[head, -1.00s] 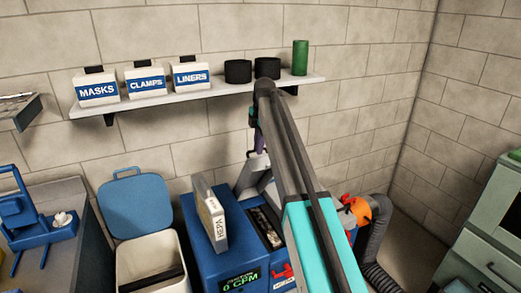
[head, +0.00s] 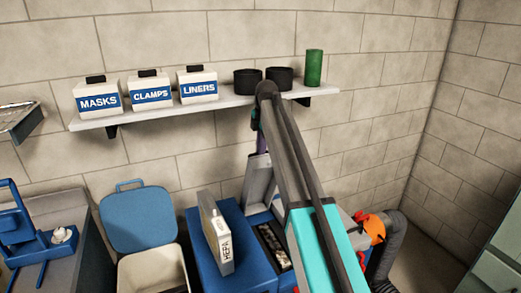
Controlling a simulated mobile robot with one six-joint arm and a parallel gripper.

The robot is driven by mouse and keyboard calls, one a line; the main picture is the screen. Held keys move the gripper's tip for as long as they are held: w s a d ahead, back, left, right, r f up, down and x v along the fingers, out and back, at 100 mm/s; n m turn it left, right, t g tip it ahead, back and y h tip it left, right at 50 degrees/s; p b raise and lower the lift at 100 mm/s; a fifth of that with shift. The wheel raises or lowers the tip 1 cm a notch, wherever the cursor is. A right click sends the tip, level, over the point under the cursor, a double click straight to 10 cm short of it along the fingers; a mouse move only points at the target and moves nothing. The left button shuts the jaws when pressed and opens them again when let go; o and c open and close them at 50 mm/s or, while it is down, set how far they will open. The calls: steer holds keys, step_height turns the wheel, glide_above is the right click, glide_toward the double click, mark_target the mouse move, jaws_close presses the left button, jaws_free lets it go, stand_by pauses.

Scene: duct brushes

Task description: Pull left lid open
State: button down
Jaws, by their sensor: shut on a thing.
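A grey lid (head: 258,181) stands raised and steeply tilted at the back of an open compartment (head: 272,244) on a blue machine (head: 233,278). I take it to be the left lid. My gripper (head: 261,146) is at its upper edge, shut on it; the fingertips are small, dark and partly hidden behind my arm. My arm also covers the right part of the machine. Small pale items show inside the compartment.
A white HEPA filter box (head: 216,233) stands on the machine. Left is a white bin (head: 150,272) with a raised blue lid (head: 138,218). A wall shelf (head: 190,108) holds labelled boxes, black rings and a green cylinder (head: 314,68). A grey hose (head: 389,245) lies right.

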steer(key=shift+f, duration=0.45)
steer(key=c, duration=2)
jaws_free()
steer(key=shift+w+f, duration=0.1)
steer(key=shift+o, duration=0.8)
steer(key=shift+w+f, duration=0.1)
steer(key=shift+w, duration=0.15)
steer(key=shift+s+r, duration=0.25)
steer(key=shift+r, duration=0.05)
steer(key=shift+w+r, duration=0.1)
steer(key=shift+r, duration=0.05)
steer(key=a+b+v, duration=0.1)
steer(key=b+v, duration=0.2)
steer(key=v, duration=1)
steer(key=shift+d+r, duration=0.25)
steer(key=shift+d, duration=0.25)
